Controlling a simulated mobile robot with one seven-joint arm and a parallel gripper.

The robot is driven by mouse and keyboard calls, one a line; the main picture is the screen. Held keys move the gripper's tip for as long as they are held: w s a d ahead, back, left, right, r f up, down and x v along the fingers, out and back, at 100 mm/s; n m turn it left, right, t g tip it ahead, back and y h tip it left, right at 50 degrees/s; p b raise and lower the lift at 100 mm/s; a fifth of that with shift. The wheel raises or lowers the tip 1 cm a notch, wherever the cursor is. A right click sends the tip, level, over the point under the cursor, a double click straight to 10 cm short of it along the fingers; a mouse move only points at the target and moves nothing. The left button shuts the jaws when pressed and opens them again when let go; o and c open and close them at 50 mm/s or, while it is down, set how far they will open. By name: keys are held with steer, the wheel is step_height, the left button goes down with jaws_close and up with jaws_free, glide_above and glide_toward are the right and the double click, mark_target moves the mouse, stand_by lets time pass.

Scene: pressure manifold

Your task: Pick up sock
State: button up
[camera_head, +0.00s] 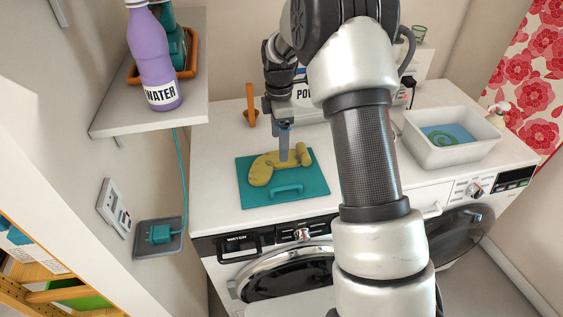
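A mustard-yellow sock (262,172) lies on a teal board (305,187) on top of the white washing machine. The board has a raised teal handle along its front side. My gripper (284,158) points straight down with its fingertips at the middle of the sock. The fingers are seen edge-on as one grey bar, so I cannot tell whether they are apart or whether they grip the cloth. The sock appears to rest on the board. Part of it is hidden behind the fingers.
My arm blocks the view of the middle of the worktop. A white basin (455,150) with a green coil and blue bottom stands at right. A purple water bottle (153,60) stands on a shelf (190,98) at upper left. An orange upright object (250,104) is behind the board.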

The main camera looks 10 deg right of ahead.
mark_target(278, 164)
steer(key=shift+w+a+f, duration=0.1)
steer(key=shift+w+f, duration=0.05)
steer(key=shift+f, duration=1.3)
steer(key=shift+w+a+f, duration=0.1)
steer(key=shift+f, duration=1.35)
steer(key=c, duration=1.1)
steer(key=shift+c, duration=0.2)
